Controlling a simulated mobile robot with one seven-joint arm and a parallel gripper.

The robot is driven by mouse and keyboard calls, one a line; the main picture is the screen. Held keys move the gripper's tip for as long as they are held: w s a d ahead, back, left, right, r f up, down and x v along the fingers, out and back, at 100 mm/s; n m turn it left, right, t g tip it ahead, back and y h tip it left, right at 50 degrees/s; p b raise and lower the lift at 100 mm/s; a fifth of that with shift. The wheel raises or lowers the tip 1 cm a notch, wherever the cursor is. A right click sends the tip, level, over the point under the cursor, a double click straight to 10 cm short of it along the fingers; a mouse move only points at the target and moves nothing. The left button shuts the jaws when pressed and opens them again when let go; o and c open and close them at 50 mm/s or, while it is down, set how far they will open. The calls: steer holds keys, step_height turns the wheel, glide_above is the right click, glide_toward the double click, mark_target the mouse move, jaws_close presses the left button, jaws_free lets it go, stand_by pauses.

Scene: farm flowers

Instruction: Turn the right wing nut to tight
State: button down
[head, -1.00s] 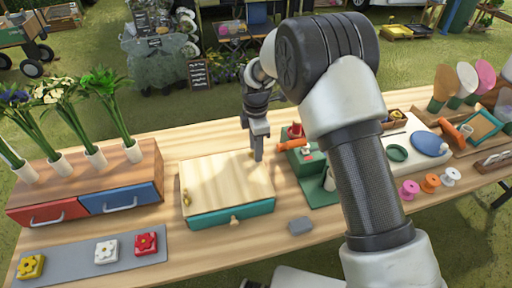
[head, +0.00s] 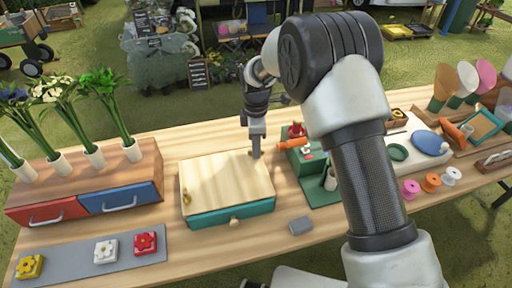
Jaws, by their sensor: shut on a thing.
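A box with a pale wooden lid (head: 222,180) and a teal front (head: 210,218) stands in the middle of the table. A small brass-coloured wing nut (head: 186,197) shows at the lid's left edge. My gripper (head: 257,153) points down at the lid's back right corner, its fingers close together. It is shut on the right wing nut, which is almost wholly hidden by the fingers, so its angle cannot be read.
A green stand (head: 305,158) with red and orange parts is close to the right of my gripper. A grey block (head: 300,225) lies in front of it. A drawer chest (head: 90,190) with flower vases stands at left.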

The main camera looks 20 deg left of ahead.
steer(key=m+b, duration=0.1)
steer(key=m, duration=1.2)
steer(key=shift+m, duration=0.4)
steer(key=m, duration=1.2)
steer(key=shift+m, duration=0.3)
steer(key=m+p, duration=0.1)
steer(key=m, duration=0.5)
steer(key=shift+r, duration=0.1)
steer(key=m+p, duration=0.2)
steer(key=m, duration=0.4)
steer(key=shift+m, duration=0.3)
steer(key=m+p, duration=0.2)
steer(key=m, duration=0.4)
steer(key=m+p, duration=0.1)
steer(key=m, duration=0.5)
steer(key=shift+p, duration=0.4)
steer(key=shift+m, duration=0.5)
